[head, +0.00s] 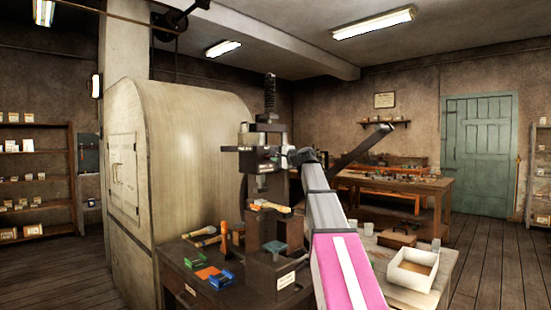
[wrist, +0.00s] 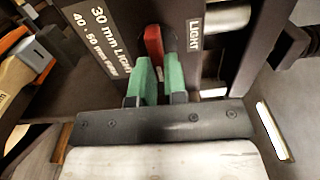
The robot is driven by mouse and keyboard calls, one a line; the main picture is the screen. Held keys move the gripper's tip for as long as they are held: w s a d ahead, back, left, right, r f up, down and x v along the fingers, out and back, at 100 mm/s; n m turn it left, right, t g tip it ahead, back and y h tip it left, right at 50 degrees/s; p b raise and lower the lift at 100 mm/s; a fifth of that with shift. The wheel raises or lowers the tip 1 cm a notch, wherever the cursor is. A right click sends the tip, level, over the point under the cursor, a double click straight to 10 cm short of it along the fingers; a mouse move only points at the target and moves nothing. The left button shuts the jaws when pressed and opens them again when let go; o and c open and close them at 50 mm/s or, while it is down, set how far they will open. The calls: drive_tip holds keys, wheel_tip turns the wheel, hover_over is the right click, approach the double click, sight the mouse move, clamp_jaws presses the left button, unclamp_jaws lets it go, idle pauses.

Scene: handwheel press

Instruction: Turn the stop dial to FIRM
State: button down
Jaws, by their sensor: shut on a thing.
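The stop dial shows in the wrist view as a red grip (wrist: 153,42) on a dark panel. A white LIGHT label (wrist: 195,34) sits just right of it. No FIRM mark beside the dial is visible. My gripper's green fingers (wrist: 158,72) are shut on the red grip, one on each side, and cover its lower part. A sign (wrist: 100,38) left of the dial reads 30 mm Light and 40, 50 mm Firm. In the head view the press (head: 268,158) stands on the bench, with my arm reaching up to its right side. The dial cannot be made out there.
A metal cylinder (wrist: 228,18) lies right of the LIGHT label. A white box (head: 412,272) stands at right.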

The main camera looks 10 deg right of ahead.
idle(0.4)
drive_tip(key=c, duration=1.2)
unclamp_jaws()
drive_tip(key=shift+o, duration=0.2)
drive_tip(key=shift+s, duration=0.1)
drive_tip(key=v, duration=1)
drive_tip(key=shift+s+d, duration=0.25)
